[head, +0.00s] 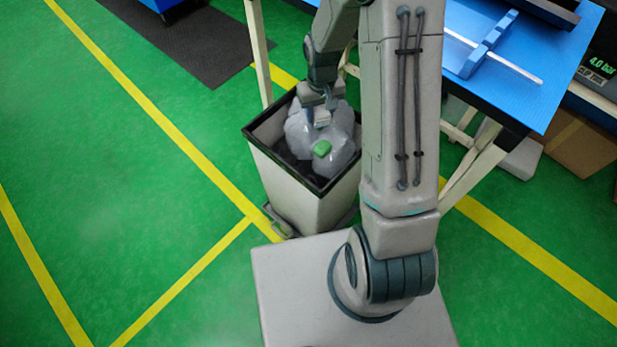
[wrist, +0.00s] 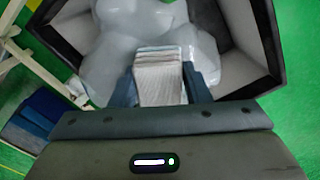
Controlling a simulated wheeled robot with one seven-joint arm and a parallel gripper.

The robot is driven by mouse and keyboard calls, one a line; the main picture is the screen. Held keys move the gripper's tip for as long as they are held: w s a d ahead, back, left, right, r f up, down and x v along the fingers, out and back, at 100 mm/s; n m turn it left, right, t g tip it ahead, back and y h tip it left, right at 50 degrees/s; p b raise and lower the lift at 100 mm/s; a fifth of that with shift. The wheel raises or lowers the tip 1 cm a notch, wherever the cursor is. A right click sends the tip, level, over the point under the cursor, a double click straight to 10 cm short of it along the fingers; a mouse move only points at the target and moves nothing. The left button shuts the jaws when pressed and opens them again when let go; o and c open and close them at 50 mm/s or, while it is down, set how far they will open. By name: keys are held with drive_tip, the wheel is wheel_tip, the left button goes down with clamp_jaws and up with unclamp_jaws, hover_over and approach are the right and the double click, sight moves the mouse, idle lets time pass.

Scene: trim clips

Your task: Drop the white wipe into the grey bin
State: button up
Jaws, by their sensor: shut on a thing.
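The grey bin (head: 306,193) stands on the floor in the head view, with a dark rim and a pale plastic bag heaped inside. In the wrist view the bin's dark rim (wrist: 266,62) surrounds the bag. My gripper (head: 321,112) points down over the bin's opening. In the wrist view my gripper (wrist: 160,82) is shut on the white wipe (wrist: 160,82), a folded, striped whitish cloth between the fingers. The wipe (head: 322,117) shows small in the head view, above the bag. I cannot tell whether it touches the bag.
The green floor at the left is clear.

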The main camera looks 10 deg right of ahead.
drive_tip(key=o, duration=1)
wheel_tip(320, 180, up, 14)
drive_tip(key=shift+f+p, duration=0.1)
drive_tip(key=shift+p, duration=0.8)
